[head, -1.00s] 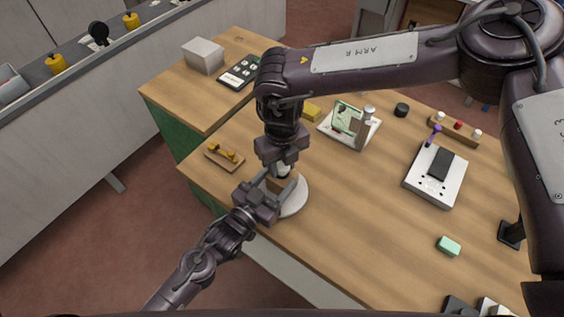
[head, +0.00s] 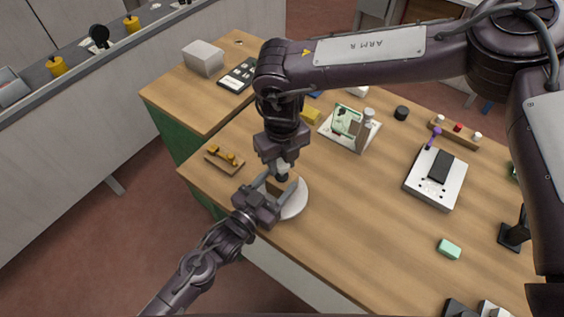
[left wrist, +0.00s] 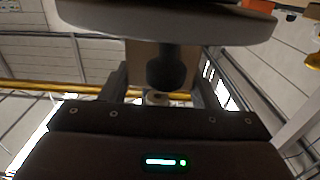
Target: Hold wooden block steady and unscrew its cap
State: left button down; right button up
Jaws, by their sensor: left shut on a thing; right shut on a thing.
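The wooden block (head: 274,187) stands upright at the white round disc (head: 294,204) near the table's left front edge. My left gripper (head: 279,188) is shut on the block from the front left, its fingers on either side. In the left wrist view the block (left wrist: 143,62) shows between the fingers of my left gripper (left wrist: 160,84), with a dark knob-like part (left wrist: 168,68) in front of it. My right gripper (head: 283,169) points down from above and is shut on the dark cap (head: 282,178) over the block. Its fingers largely hide the cap, and I cannot tell whether cap and block touch.
A wooden holder with yellow pieces (head: 224,160) lies to the left. A white stand with a green panel (head: 349,128), a white device (head: 436,178) and a mint-green block (head: 449,249) are to the right. Table space between the disc and the device is clear.

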aim_at(282, 163)
jog(key=shift+r, duration=0.1)
jog(key=shift+r, duration=2)
pick_arm(q)
jog(key=shift+c, duration=2.1)
grip_release()
pick_arm(e)
notch_tip(282, 163, down, 3)
jog(key=b, duration=0.2)
jog(key=shift+b, duration=0.4)
pick_arm(q)
jog(key=v, duration=1.2)
